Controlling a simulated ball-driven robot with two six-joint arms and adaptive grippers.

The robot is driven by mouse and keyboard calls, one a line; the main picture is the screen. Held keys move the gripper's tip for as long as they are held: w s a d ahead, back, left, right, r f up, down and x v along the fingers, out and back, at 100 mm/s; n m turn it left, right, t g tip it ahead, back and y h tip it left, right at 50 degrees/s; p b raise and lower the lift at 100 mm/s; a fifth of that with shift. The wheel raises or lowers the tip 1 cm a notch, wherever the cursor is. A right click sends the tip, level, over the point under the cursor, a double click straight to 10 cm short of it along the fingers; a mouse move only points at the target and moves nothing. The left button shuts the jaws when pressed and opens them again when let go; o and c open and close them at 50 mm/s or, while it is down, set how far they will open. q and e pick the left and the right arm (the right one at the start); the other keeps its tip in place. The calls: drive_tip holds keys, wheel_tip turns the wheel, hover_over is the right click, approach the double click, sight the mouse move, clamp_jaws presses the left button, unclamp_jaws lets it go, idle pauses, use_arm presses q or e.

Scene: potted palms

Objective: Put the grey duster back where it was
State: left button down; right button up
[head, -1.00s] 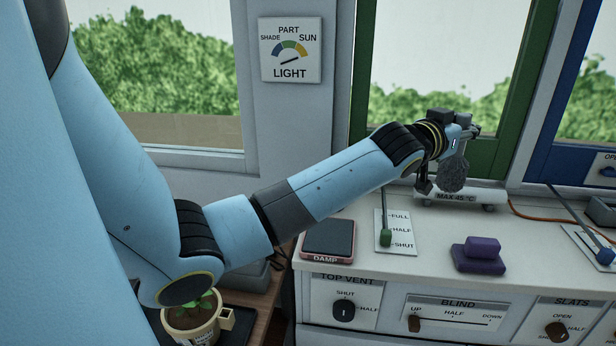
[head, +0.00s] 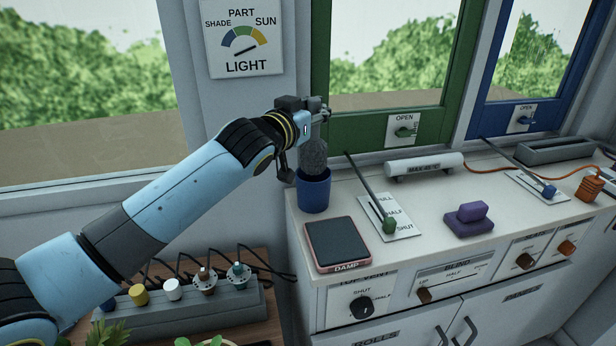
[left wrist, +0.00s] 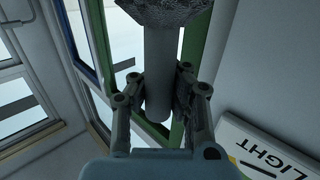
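The grey duster (head: 313,157) hangs head down from my left gripper (head: 316,112), at the left end of the white counter. Its fuzzy head is over the blue cup (head: 314,192), and its lower end seems to be at or just inside the cup's rim; I cannot tell how deep. In the left wrist view my left gripper (left wrist: 160,95) is shut on the duster's grey handle (left wrist: 160,70), with the fuzzy head at the top edge. My right gripper is not in view.
A damp pad (head: 337,243) lies in front of the cup. A white heater tube (head: 424,166) lies behind. A power strip (head: 190,297) with coloured plugs is at lower left.

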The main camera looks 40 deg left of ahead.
sight(317, 149)
use_arm(q)
wheel_tip(317, 149, down, 8)
drive_tip(key=b, duration=0.3)
drive_tip(key=shift+f, duration=0.2)
drive_tip(key=shift+r, duration=0.1)
drive_tip(key=c, duration=1.4)
unclamp_jaws()
drive_tip(key=shift+c, duration=0.2)
